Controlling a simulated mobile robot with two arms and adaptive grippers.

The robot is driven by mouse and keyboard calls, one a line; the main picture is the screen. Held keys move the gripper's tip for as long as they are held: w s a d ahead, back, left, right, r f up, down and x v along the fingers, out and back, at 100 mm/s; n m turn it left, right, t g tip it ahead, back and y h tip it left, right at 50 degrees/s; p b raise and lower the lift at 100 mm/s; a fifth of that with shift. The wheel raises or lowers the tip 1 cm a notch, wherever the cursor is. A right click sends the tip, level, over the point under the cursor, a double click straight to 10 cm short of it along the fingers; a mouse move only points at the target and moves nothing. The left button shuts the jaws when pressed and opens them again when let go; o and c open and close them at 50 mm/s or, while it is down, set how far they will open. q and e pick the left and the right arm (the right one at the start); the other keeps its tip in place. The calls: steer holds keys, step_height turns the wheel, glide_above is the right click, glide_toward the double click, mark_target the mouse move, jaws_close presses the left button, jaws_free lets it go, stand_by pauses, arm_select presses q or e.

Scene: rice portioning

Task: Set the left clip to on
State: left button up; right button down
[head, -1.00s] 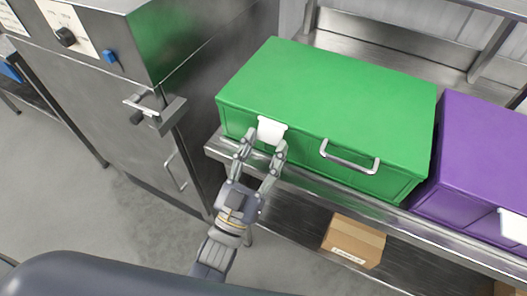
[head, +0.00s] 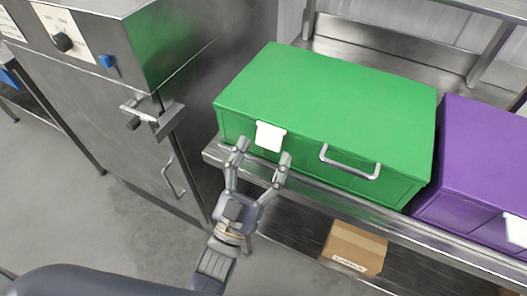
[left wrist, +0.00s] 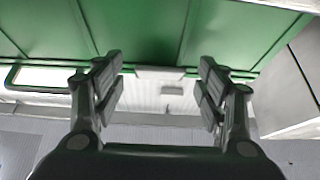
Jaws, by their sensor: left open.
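The green box (head: 330,105) stands shut on a metal shelf. Its white left clip (head: 270,137) sits on the front face, left of the metal handle (head: 350,163), with its top near the lid's edge. I cannot tell if it is latched. My left gripper (head: 262,158) is open and empty just in front of and below the clip, fingers spread to either side. In the left wrist view the clip (left wrist: 160,73) shows as a pale strip between the open fingers (left wrist: 160,85), and the handle (left wrist: 12,76) is at the left. My right gripper is not in view.
A steel cabinet (head: 110,120) with a knob and door handle stands close on the left. A purple box (head: 485,160) with a white clip (head: 515,230) is on the right. A cardboard box (head: 354,248) lies on the lower shelf (head: 300,228).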

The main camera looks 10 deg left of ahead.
arm_select(q)
steer(key=v, duration=1.1)
steer(key=shift+s, duration=0.2)
steer(key=shift+a, duration=0.1)
